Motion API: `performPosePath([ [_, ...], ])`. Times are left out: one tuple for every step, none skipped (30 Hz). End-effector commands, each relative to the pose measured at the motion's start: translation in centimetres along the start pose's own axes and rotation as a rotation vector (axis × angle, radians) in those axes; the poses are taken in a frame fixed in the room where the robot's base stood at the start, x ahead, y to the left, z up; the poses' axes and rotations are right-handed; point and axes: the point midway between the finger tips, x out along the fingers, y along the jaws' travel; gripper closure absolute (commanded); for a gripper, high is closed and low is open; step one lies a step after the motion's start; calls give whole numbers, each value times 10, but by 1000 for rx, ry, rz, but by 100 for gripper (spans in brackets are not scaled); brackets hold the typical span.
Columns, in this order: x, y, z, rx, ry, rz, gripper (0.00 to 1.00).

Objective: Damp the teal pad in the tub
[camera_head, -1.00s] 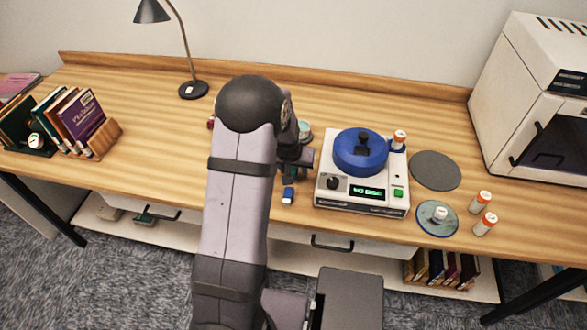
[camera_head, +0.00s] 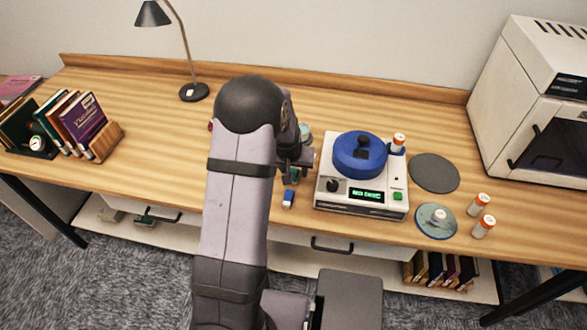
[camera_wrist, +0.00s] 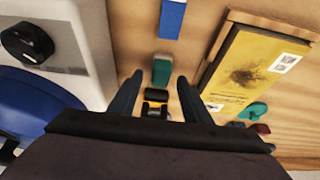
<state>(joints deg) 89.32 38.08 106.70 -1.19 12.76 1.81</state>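My gripper (camera_wrist: 160,77) is open and points down, its two dark fingers apart. A small teal block (camera_wrist: 161,70), likely the teal pad, shows between and just beyond the fingertips; I see no contact. A black piece with a yellow band (camera_wrist: 156,97) sits between the fingers, nearer the palm. In the head view, my gripper (camera_head: 294,164) is partly hidden by my arm, just left of the white machine, with a bit of teal (camera_head: 291,178) below it. I cannot clearly identify the tub; a pale teal round shape (camera_head: 305,132) shows partly behind the gripper.
A white machine (camera_head: 340,201) with a blue round lid (camera_head: 359,155) stands close to the right. A blue-and-white piece (camera_head: 288,198) lies near the front edge.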

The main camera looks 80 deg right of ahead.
Motion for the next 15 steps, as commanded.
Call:
performPosePath([
  [0,0,0,0,0,0,67],
  [0,0,0,0,0,0,74],
  [0,0,0,0,0,0,84],
  [0,0,0,0,0,0,91],
  [0,0,0,0,0,0,98],
  [0,0,0,0,0,0,100],
  [0,0,0,0,0,0,100],
  [0,0,0,0,1,0,100],
  [0,0,0,0,1,0,100],
  [-1,0,-1,0,1,0,100],
  [-1,0,-1,0,1,0,100],
  [-2,0,-1,0,1,0,100],
  [-3,0,-2,0,1,0,100],
  [-4,0,-2,0,1,0,100],
  [-6,0,-3,0,1,0,100],
])
